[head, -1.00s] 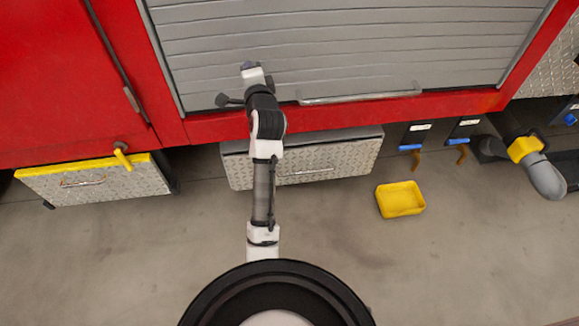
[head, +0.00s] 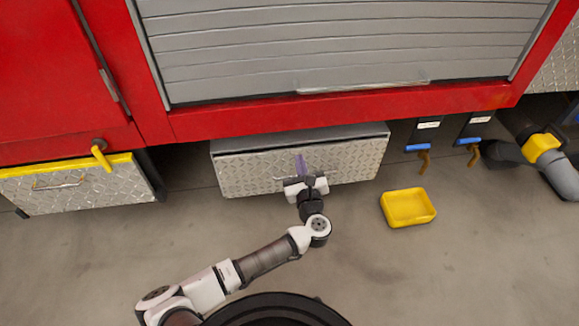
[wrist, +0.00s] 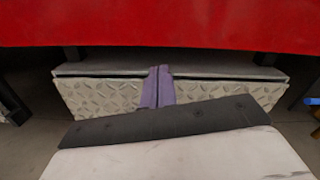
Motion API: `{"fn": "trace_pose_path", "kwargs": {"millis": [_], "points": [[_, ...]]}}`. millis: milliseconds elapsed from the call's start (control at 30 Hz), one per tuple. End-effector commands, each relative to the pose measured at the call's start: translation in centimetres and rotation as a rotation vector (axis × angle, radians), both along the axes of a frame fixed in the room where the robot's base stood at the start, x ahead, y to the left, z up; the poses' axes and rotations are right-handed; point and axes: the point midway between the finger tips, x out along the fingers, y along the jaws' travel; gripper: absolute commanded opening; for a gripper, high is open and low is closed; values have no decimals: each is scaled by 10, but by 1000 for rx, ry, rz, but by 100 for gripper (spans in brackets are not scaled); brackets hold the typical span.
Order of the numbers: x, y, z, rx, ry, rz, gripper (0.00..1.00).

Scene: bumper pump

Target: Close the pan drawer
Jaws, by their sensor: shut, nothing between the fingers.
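The pan drawer (head: 235,175) looks to be the grey diamond-plate box front with a bar handle, low under the red truck body at picture centre. Its grey top (head: 345,134) shows above the front. In the wrist view, the drawer front (wrist: 105,97) has a dark gap along its upper edge. My gripper (head: 300,164) is in front of it, near the middle, with its purple fingers shut and empty. In the wrist view the fingertips (wrist: 159,72) overlap the drawer's top edge; whether they touch it I cannot tell. The gripper hides part of the handle.
A yellow-topped diamond-plate box (head: 75,188) with a yellow lever (head: 101,155) is at left. A yellow tray (head: 407,207) lies on the floor to the right. Blue-and-orange handles (head: 420,155) and a grey hose (head: 556,172) are further right. The floor between is clear.

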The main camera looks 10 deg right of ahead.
Motion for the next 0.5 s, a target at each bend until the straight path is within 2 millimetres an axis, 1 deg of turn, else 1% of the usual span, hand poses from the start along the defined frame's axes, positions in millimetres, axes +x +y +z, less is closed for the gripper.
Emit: {"fn": "trace_pose_path", "kwargs": {"millis": [33, 100, 200, 300, 367, 467, 500], "points": [[-12, 4, -29, 69, 15, 4, 0], [-26, 9, -54, 150, 29, 8, 0], [-40, 14, -76, 224, 41, 8, 0], [-46, 16, -85, 254, 47, 9, 0], [-44, 16, -86, 260, 47, 9, 0], [-32, 16, -87, 261, 47, 9, 0], [-26, 16, -87, 260, 47, 9, 0]]}}
